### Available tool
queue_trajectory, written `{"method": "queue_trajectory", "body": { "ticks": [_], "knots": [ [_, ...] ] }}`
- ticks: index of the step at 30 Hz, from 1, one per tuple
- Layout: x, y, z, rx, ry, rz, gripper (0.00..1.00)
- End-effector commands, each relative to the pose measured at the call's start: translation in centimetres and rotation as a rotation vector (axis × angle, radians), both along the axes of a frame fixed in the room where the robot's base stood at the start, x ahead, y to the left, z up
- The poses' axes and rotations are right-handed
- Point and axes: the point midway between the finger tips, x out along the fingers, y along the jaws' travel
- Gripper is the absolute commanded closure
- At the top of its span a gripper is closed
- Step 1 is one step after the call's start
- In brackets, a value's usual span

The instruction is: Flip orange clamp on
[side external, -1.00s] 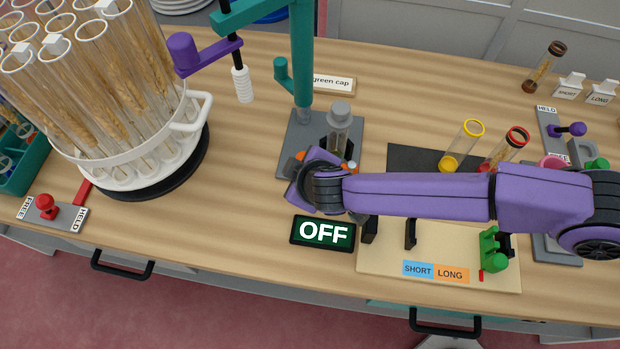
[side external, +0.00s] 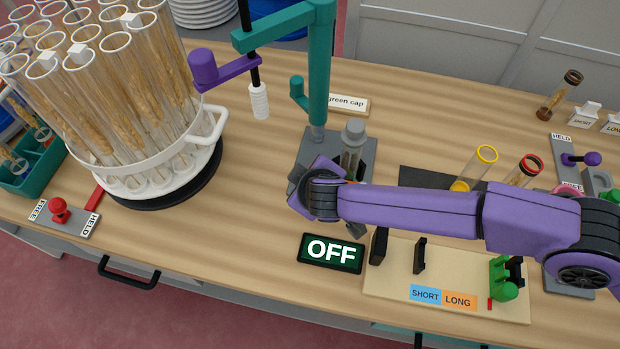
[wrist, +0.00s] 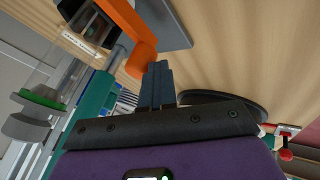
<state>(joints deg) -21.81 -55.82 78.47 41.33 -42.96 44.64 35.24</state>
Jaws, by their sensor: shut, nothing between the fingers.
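The orange clamp (wrist: 128,25) shows in the wrist view as a bent lever with a rounded end. My gripper (wrist: 158,68) is shut and empty, its fingertips right beside that rounded end; I cannot tell whether they touch. In the side view my wrist hides the fingers and most of the clamp. The clamp is at the teal stand (side external: 318,90) on a grey base plate (side external: 368,150). A clear tube with a grey stopper (side external: 354,132) stands upright there. The sign (side external: 331,252) in front reads OFF.
A white rack (side external: 150,175) of tall tubes with wheat ears stands left. A purple crank (side external: 215,70) hangs beside the stand. A beige board (side external: 445,265) with a green clamp (side external: 503,280) lies front right. Yellow- and red-rimmed tubes (side external: 477,168) lean behind my arm.

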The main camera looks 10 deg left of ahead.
Motion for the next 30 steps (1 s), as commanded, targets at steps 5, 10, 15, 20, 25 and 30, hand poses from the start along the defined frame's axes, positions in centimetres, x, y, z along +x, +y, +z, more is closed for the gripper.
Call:
{"method": "queue_trajectory", "body": {
  "ticks": [5, 10, 15, 20, 25, 30],
  "knots": [
    [0.7, -0.3, 0.3, 0.002, -0.006, -0.008, 1.00],
    [-0.1, -0.5, 1.5, 0.003, -0.006, -0.009, 1.00],
    [-2.0, -1.1, 3.7, 0.002, -0.003, -0.004, 1.00],
    [-3.7, -1.6, 5.8, 0.002, -0.002, -0.002, 1.00],
    [-5.0, -2.0, 7.4, 0.001, -0.001, -0.001, 1.00],
    [-5.5, -2.2, 8.0, 0.000, -0.001, 0.000, 1.00]
  ]
}}
